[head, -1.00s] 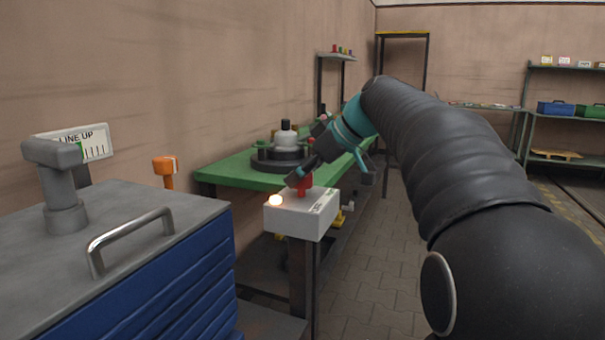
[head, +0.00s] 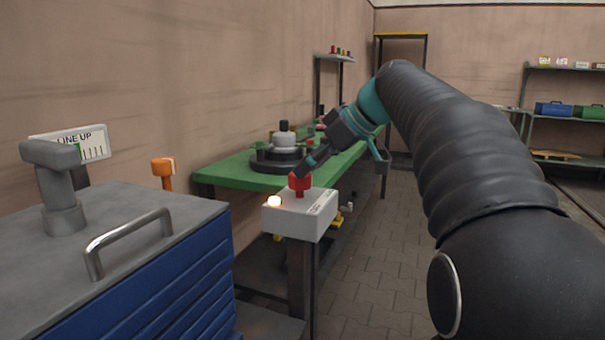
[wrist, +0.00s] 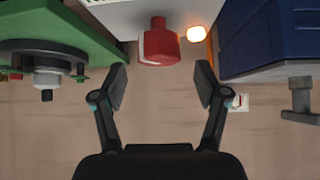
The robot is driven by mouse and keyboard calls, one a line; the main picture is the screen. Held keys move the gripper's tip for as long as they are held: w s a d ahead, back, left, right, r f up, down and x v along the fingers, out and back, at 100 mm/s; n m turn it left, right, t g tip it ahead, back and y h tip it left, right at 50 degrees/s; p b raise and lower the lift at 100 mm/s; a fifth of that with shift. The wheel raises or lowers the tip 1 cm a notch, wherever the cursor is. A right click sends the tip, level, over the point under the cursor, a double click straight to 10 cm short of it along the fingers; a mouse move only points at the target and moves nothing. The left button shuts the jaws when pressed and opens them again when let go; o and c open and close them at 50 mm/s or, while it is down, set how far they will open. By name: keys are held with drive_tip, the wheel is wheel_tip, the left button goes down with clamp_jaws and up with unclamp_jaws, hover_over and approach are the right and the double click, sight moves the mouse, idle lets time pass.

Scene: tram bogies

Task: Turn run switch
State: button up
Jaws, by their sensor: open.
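The run switch is a red knob (head: 299,184) on top of a white box (head: 291,217) on a dark post, beside a glowing orange-white lamp (head: 274,201). In the wrist view the red knob (wrist: 159,44) is at top centre, ahead of the fingertips and a little above the gap between them. The lit lamp (wrist: 196,34) is just right of it. My gripper (wrist: 162,80) is open and empty, its two fingers spread apart. In the head view my gripper (head: 335,158) is just above and right of the knob, and partly hides the bench behind.
A green bench (head: 232,170) with a round dark fixture (head: 280,161) stands behind the box. A blue drawer cabinet (head: 165,275) with a handle is at near left, an orange-topped post (head: 163,167) behind it. Paved floor (head: 375,270) is free to the right.

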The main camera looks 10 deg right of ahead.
drive_tip(key=v, duration=0.8)
